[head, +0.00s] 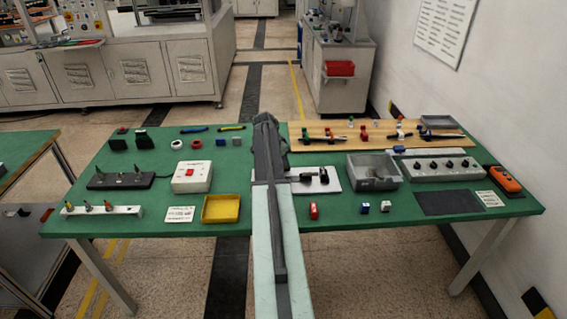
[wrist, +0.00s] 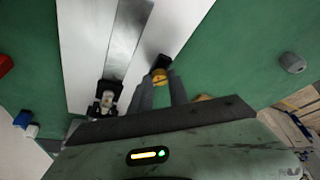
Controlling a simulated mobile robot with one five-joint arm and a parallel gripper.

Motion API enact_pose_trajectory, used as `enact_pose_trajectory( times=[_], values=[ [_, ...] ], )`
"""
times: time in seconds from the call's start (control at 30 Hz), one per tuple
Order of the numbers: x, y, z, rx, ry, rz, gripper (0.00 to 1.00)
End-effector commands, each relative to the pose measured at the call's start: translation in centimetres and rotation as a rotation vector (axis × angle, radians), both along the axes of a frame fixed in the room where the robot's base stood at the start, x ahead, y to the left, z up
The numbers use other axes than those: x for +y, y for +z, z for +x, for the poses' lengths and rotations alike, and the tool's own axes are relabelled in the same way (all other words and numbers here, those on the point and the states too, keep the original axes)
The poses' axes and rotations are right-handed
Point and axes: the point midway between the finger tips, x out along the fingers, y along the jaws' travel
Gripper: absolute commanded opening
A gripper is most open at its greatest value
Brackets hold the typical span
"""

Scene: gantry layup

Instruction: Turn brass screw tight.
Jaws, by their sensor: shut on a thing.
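The brass screw (wrist: 159,76) shows as a small yellow, round part at the edge of the white plate (wrist: 82,40), beside a black block (wrist: 157,62). My gripper (wrist: 160,86) is shut on the brass screw, with one grey finger on each side of it. The plate also shows in the head view (head: 332,183), partly behind my arm. There my arm hides the screw and the fingertips. A dark clamp-like part (wrist: 107,97) sits on the plate to the left in the wrist view, near a grey strip (wrist: 124,40).
On the green table (head: 340,222), a yellow tray (head: 222,209) and a white switch box (head: 192,177) stand left of my arm. A grey bin (head: 374,171) and a red block (head: 314,211) are to the right. A wooden board (head: 340,135) with several fittings lies behind.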

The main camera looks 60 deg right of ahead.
Motion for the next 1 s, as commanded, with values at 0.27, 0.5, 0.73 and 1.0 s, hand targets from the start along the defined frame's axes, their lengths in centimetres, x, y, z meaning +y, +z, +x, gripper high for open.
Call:
enact_pose_trajectory(
  times=[0.27, 0.5, 0.73, 1.0],
  values=[
    [-0.04, -0.06, 0.44, 0.0, -0.261, 0.006, 0.0],
    [-0.11, -0.06, 0.59, 0.0, -0.463, 0.007, 0.0],
    [-0.16, -0.06, 0.65, -0.001, -0.606, 0.006, 0.0],
    [-0.16, -0.06, 0.64, -0.001, -0.693, 0.006, 0.0]
  ],
)
